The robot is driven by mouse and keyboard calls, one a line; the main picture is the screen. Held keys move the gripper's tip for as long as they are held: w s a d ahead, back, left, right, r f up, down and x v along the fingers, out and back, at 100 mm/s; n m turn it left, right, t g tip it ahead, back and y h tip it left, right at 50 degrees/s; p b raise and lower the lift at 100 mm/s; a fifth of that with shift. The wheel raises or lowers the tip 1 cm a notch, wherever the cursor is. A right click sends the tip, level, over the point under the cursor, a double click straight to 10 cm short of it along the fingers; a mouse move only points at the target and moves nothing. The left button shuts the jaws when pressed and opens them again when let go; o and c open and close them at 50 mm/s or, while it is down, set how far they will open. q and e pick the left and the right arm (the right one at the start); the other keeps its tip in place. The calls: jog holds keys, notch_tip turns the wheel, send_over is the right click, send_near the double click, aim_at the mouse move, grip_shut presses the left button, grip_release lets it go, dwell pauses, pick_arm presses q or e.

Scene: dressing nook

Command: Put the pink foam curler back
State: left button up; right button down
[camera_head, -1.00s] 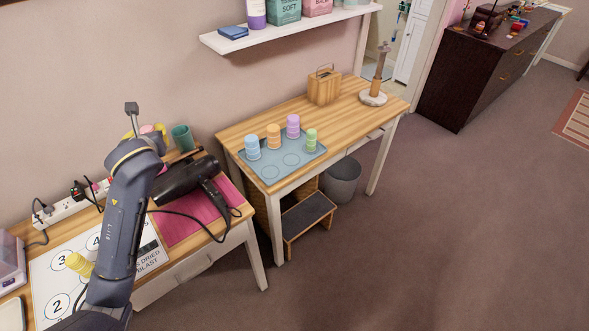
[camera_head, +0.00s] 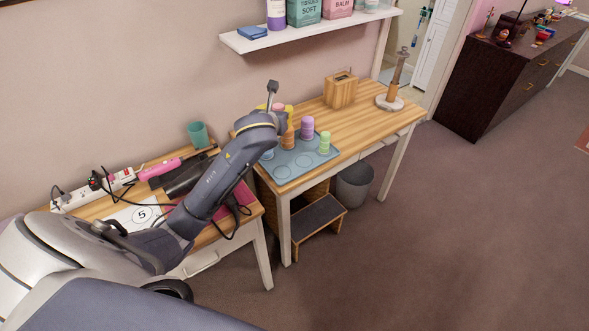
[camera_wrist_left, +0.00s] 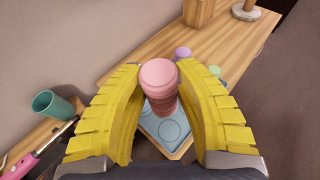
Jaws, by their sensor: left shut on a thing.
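The pink foam curler (camera_wrist_left: 160,86) stands between the yellow ribbed fingers of my left gripper (camera_head: 275,108), which is shut on it. In the wrist view the curler is seen nearly from its top end, with the light blue tray (camera_wrist_left: 168,130) below and behind it. In the head view the tray (camera_head: 284,173) lies on the wooden table, partly hidden by my left arm. It holds a blue curler (camera_head: 267,154), an orange curler (camera_head: 288,141), a purple curler (camera_head: 307,128) and a green curler (camera_head: 325,143). Empty circles show along its front. My right gripper is not in view.
A wooden box (camera_head: 341,92) and a post on a round base (camera_head: 390,101) stand farther back on the table. A shelf (camera_head: 300,36) hangs above.

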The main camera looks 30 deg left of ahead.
pick_arm(q)
notch_tip(320, 180, down, 20)
jog(key=shift+d+r, duration=0.1)
jog(key=shift+r, duration=0.1)
dwell(0.5)
jog(key=shift+f, duration=0.15)
jog(key=o, duration=1.1)
jog(key=shift+c, duration=0.2)
jog(key=shift+r, duration=0.2)
jog(key=v, duration=1.2)
jog(key=shift+f, duration=0.1)
